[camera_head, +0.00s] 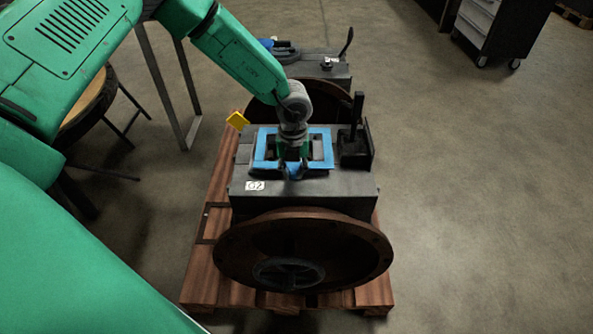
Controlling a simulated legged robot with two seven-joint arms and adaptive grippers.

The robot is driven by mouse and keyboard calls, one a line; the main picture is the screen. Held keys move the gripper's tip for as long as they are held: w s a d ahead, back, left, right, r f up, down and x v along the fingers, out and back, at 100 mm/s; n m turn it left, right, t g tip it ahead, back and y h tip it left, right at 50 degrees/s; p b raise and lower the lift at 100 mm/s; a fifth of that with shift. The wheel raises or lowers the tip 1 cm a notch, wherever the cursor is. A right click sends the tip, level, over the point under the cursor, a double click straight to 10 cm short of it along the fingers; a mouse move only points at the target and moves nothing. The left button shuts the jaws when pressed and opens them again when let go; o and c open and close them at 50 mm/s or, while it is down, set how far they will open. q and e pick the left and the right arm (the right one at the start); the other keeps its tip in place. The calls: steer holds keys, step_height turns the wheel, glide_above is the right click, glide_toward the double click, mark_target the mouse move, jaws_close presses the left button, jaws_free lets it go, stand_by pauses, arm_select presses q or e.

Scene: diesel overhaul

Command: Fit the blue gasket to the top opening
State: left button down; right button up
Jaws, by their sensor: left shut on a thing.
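The blue gasket (262,149) is a flat rectangular frame at the top of the grey gearbox block (350,186), which carries a "G2" label. My left gripper (293,172) points down over the gasket and is shut on its near edge. The gasket surrounds the dark top opening (318,149) in this view. I cannot tell whether it lies flat on the block or is held slightly above it. My gripper hides part of the opening and the gasket's middle. My right gripper is not in view.
A lever in a dark bracket (356,150) stands right of the opening. A rusty round flange (345,228) faces me. The block rests on a wooden pallet (205,262). A second unit (325,68) stands behind, a stool (90,108) at left, and a drawer cabinet (478,27) at back right.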

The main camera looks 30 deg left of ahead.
arm_select(q)
steer(key=shift+a+f, duration=0.1)
steer(key=shift+a, duration=0.35)
steer(key=shift+a+f, duration=0.2)
steer(key=shift+a, duration=0.3)
steer(key=shift+d+r, duration=0.15)
steer(key=shift+d, duration=0.6)
steer(key=shift+a+f, duration=0.4)
steer(key=shift+a, duration=0.2)
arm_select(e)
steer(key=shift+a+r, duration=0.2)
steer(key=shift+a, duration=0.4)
arm_select(q)
steer(key=shift+d+r, duration=0.2)
steer(key=shift+d, duration=0.15)
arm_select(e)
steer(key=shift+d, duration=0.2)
arm_select(q)
steer(key=shift+a+r+p, duration=0.15)
steer(key=shift+r+p, duration=2.1)
steer(key=shift+r, duration=0.25)
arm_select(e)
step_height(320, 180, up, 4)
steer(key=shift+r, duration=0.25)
arm_select(q)
steer(key=shift+s+f, duration=0.1)
steer(key=shift+f, duration=0.05)
